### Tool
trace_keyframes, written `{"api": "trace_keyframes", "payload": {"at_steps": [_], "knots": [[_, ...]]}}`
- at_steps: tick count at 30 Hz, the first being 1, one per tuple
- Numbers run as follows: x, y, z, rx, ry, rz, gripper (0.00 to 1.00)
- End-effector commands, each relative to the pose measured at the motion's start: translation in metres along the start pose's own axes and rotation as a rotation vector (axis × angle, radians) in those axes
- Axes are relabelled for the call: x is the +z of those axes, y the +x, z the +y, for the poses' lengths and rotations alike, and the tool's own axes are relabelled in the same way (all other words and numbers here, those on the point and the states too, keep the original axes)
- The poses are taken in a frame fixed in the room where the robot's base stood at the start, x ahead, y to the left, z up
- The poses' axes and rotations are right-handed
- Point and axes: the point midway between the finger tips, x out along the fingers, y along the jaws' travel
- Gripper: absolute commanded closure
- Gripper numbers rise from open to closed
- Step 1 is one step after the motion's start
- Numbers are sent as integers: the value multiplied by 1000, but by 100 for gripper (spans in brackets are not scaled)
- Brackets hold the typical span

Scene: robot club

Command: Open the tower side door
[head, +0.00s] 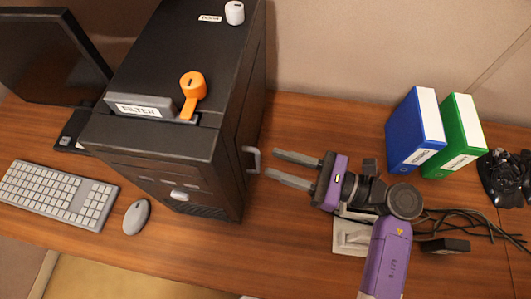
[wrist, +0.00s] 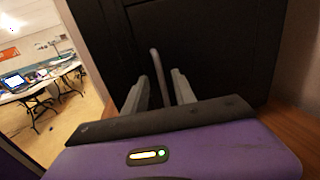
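The black computer tower (head: 165,145) stands on the wooden desk at the left of centre in the head view. A grey handle (head: 252,159) sticks out from its right side, where the side door is; the door looks closed. In the wrist view the dark side panel (wrist: 230,45) fills the background, with the handle (wrist: 158,72) upright in front of it. My gripper (head: 297,168) is to the right of the handle, fingers pointing at it. Its fingers are open and empty. In the wrist view the handle shows between the fingertips (wrist: 162,82); in the head view they look short of it.
A grey filter box (head: 140,105), an orange piece (head: 193,86) and a white cap (head: 234,12) sit on the tower top. A keyboard (head: 58,193) and mouse (head: 136,216) lie left. Blue (head: 415,130) and green (head: 455,136) binders and cables (head: 465,222) are right.

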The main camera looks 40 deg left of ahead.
Motion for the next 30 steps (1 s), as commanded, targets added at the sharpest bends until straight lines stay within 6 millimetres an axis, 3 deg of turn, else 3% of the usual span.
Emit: {"api": "trace_keyframes", "payload": {"at_steps": [7, 18, 19, 24, 30], "knots": [[1, 32, 0, 1, 2, 0, 68], [0, 39, 0, -2, 1, -1, 68], [0, 39, 0, -2, 1, -1, 70], [0, 39, 0, -2, 2, -1, 100], [0, 38, 0, -2, 2, -1, 100]]}}
